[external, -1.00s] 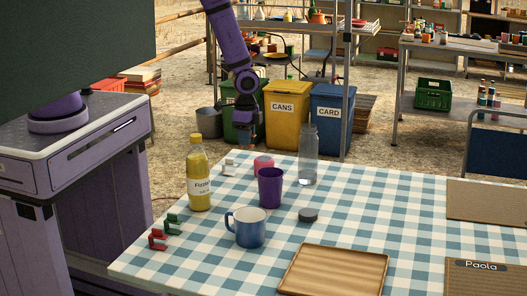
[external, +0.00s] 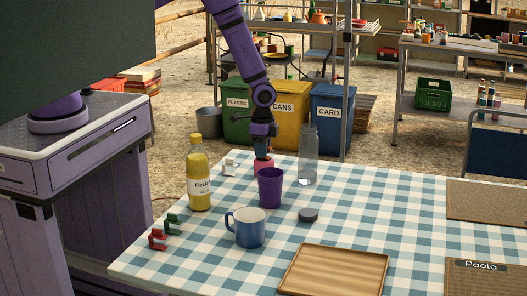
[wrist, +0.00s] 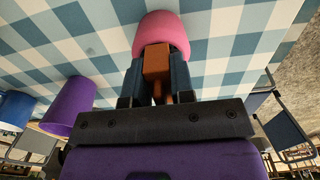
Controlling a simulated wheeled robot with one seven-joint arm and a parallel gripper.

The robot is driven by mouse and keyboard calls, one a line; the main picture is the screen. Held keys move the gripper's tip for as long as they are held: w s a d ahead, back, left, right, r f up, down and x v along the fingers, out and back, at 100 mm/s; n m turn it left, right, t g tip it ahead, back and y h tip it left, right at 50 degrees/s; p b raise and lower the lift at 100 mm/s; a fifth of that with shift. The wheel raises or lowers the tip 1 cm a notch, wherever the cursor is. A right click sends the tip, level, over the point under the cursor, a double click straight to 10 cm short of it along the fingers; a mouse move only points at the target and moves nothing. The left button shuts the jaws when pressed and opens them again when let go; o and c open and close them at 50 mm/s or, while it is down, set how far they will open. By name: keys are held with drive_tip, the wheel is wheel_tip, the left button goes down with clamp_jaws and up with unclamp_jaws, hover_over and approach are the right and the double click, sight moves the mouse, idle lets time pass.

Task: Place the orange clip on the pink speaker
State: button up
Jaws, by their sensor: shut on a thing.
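My gripper (wrist: 157,80) is shut on the orange clip (wrist: 157,62), which shows between the fingers in the wrist view. The pink speaker (wrist: 163,32) lies just beyond the clip there. In the external view the pink speaker (external: 263,168) stands on the checked table behind the purple cup, and my gripper (external: 263,153) is right above it. The clip is at or very near the speaker's top. I cannot tell whether they touch.
The purple cup (external: 271,188) stands close in front of the speaker. A yellow bottle (external: 199,178), a white clip (external: 230,167) and a clear bottle (external: 308,158) stand nearby. A blue mug (external: 246,227), a dark puck (external: 308,215) and a wooden tray (external: 335,270) are nearer the front.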

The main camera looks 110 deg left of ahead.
drive_tip(key=shift+f, duration=0.1)
drive_tip(key=o, duration=0.9)
wheel_tip(320, 180, up, 12)
drive_tip(key=shift+r, duration=0.15)
